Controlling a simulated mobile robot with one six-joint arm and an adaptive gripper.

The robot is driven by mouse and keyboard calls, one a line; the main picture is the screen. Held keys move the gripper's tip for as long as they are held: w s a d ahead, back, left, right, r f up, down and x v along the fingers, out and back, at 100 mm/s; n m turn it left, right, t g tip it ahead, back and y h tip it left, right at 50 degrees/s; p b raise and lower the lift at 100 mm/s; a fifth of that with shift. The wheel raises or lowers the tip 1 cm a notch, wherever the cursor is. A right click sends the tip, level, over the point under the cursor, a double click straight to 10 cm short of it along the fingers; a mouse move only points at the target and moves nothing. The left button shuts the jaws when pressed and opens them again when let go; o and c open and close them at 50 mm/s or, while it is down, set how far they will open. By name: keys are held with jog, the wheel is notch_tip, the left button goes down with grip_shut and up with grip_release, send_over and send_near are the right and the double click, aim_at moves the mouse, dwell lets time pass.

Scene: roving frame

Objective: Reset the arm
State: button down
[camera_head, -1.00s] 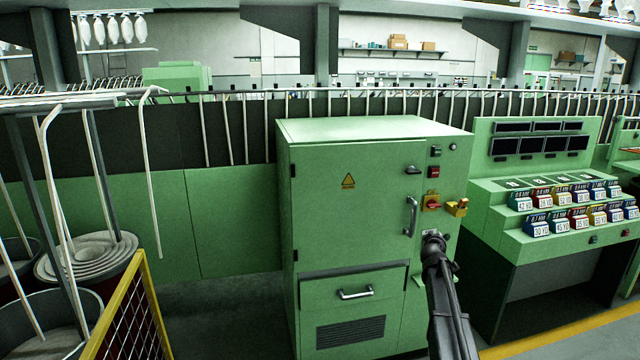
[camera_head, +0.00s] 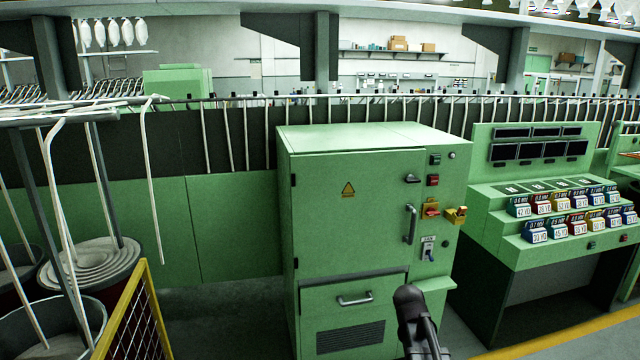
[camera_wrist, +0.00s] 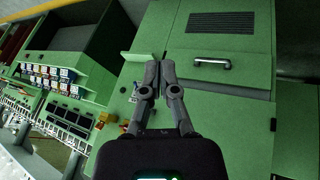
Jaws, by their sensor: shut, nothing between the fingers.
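My gripper (camera_wrist: 159,72) is shut and empty in the wrist view, its two dark fingers close together in front of the green cabinet. My black arm end shows at the bottom of the head view, in front of the cabinet's lower right part. The green cabinet (camera_head: 345,220) stands upright with its door and lower drawer closed. On its right side are a red rotary switch on a yellow plate (camera_head: 430,208), a yellow padlock-like part (camera_head: 456,215) and a small switch plate (camera_head: 429,249). I cannot tell whether the fingers touch the cabinet.
A green control desk (camera_head: 525,200) with rows of coloured numbered blocks stands at the right. A yellow mesh barrier (camera_head: 135,315) and round bins (camera_head: 90,265) are at the left. A small green ledge (camera_head: 436,283) juts from the cabinet's right side.

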jog(key=s+a+g+y, duration=0.1)
jog(key=s+a+g, duration=0.1)
jog(key=s+a, duration=0.3)
jog(key=s+a+g+y+p, duration=0.1)
jog(key=s+a, duration=0.4)
jog(key=s, duration=0.7)
jog(key=shift+s+f+g+y+p, duration=0.3)
jog(key=shift+s+g+y, duration=0.1)
jog(key=shift+g+y, duration=0.45)
